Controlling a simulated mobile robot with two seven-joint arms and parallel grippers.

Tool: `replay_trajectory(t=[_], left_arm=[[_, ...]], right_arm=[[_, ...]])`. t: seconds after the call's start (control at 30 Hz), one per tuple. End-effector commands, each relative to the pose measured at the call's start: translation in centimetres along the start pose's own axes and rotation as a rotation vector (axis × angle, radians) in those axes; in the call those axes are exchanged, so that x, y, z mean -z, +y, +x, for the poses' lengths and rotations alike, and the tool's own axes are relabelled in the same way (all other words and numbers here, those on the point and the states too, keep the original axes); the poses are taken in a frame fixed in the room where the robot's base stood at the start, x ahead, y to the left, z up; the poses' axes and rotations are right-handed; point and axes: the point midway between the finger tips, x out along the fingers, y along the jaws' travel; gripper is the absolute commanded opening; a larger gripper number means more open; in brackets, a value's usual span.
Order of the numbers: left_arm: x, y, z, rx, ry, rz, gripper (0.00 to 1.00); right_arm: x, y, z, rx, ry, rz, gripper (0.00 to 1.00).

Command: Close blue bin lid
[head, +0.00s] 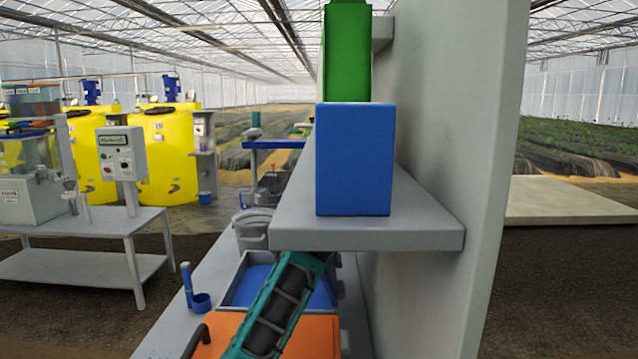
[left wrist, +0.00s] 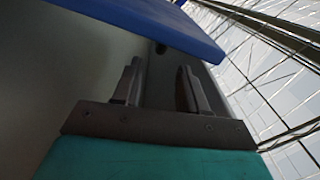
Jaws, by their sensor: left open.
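The blue bin (head: 355,160) stands upright on the grey shelf (head: 365,228) in the head view. Its plain front face is toward me, and I cannot make out its lid there. In the left wrist view a blue slab (left wrist: 150,14) crosses the top; I cannot tell if it is the lid or another part of the bin. My left gripper (left wrist: 159,66) is open and empty, its two fingers pointing toward that slab, apart from it. In the head view a teal arm link of mine passes up under the shelf, and the shelf hides what lies beyond. My right gripper is not seen.
A tall green box (head: 347,50) shows behind and above the blue bin. A grey wall panel (head: 460,150) rises close on the right. Below the shelf are a blue tray (head: 245,280), an orange surface (head: 225,328) and a grey bucket (head: 252,230).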

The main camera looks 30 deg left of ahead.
Motion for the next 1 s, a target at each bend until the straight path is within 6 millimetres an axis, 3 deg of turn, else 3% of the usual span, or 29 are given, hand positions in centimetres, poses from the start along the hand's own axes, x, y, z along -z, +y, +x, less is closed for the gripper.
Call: replay_trajectory(t=[0.2,0.5,1.0], left_arm=[[0.0,-0.1,3.6,0.0,-0.003,-0.001,0.42],[0.0,-0.1,7.2,0.001,-0.002,0.0,0.42],[-0.1,0.0,8.6,0.0,-0.001,-0.001,0.42]], right_arm=[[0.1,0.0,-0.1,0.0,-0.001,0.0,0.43],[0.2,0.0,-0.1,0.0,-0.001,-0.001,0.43],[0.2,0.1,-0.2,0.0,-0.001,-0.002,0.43]])
